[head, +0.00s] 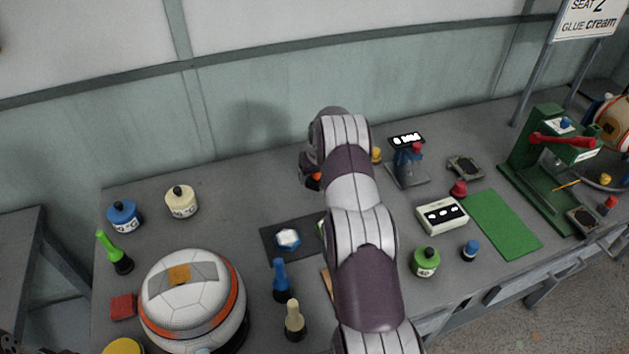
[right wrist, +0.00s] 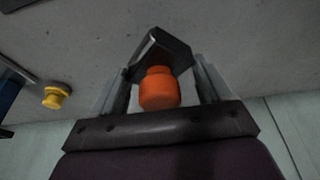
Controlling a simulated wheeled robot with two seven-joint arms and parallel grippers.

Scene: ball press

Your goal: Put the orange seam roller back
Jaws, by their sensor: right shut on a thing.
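My right gripper (head: 311,181) is over the back middle of the bench, at the end of my arm, which crosses the centre of the head view. It is shut on the orange seam roller (right wrist: 159,90). In the right wrist view the orange body sits between the two fingers, with a dark angular piece (right wrist: 160,48) beyond it. In the head view only a small orange patch (head: 316,176) of the roller shows; my arm hides the rest. I cannot tell whether the roller touches the bench. My left gripper is not in view.
A yellow knob (right wrist: 56,97) is beside the gripper, close to a blue stand (head: 407,165). A dark mat (head: 270,236) with a blue-and-white piece, a white ball (head: 190,310) and several bottles stand nearer. A green press (head: 545,160) is at right. The back-left bench is mostly clear.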

